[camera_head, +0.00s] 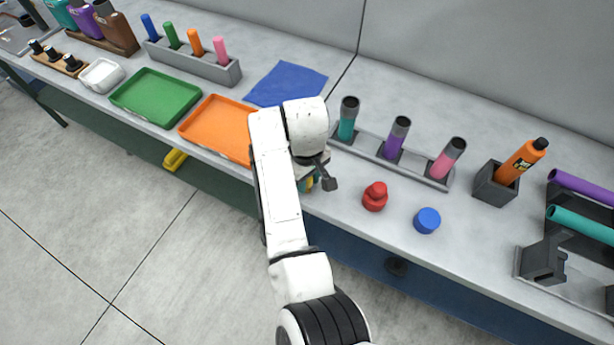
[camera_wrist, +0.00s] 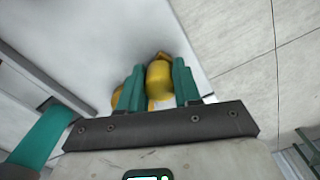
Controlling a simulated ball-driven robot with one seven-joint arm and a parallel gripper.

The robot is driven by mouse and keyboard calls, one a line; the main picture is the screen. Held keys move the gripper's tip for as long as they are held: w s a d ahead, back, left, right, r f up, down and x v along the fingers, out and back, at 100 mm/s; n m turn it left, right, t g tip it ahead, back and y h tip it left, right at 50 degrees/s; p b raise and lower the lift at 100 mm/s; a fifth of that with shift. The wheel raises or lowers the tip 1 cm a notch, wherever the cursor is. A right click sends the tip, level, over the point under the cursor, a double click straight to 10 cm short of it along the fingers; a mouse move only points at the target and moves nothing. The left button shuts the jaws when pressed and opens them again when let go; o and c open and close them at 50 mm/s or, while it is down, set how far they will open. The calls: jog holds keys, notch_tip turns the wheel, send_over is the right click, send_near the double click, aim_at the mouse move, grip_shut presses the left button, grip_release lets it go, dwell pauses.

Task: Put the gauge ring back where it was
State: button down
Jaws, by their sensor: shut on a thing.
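My gripper (camera_wrist: 157,82) has its two teal fingers closed around a rounded yellow piece (camera_wrist: 159,80) in the wrist view. More yellow shows beside the left finger, and I cannot tell if it is the same piece. In the head view my gripper (camera_head: 311,183) is low at the bench's front edge, mostly hidden by my arm. No thing can be named for sure as the gauge ring; whether the yellow piece is that ring is unclear. A red stepped piece (camera_head: 375,197) and a blue cylinder (camera_head: 427,220) stand on the bench to the right of my gripper.
An orange tray (camera_head: 208,137) and a green tray (camera_head: 155,97) lie to the left, with a blue cloth (camera_head: 288,83) behind. A grey rack (camera_head: 436,181) holds coloured tubes behind the red piece. An orange bottle (camera_head: 521,160) stands in a dark holder at right.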

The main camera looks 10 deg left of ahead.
jog(key=c, duration=0.8)
grip_release()
jog(key=shift+f, duration=0.1)
notch_tip(320, 180, up, 12)
jog(key=shift+r, duration=0.15)
jog(key=shift+b, duration=0.3)
